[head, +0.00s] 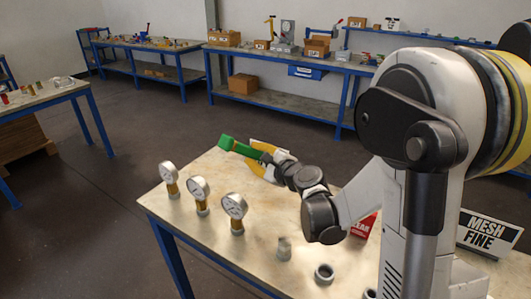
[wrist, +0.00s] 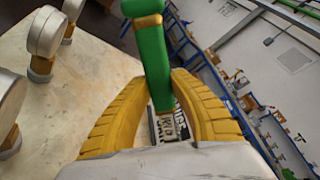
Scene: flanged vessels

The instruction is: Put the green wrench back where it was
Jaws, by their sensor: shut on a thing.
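The green wrench (head: 240,148) is held in the air above the far edge of the near table, to the left of my gripper (head: 264,155). In the wrist view, the green wrench (wrist: 152,60) stands out beyond the yellow curved fingers of my gripper (wrist: 162,88). The fingers are shut on it, and its lower part is between them. A black and white lettered sign (wrist: 165,126) shows behind it through the gap between the fingers. Its lettering is partly hidden.
Several gauges (head: 235,207) stand on the near table (head: 180,222), left of my arm. Small metal fittings (head: 324,273), a red sign (head: 364,226) and a "MESH FINE" sign (head: 488,233) are nearer my arm. Blue-framed benches with boxes (head: 243,84) stand behind.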

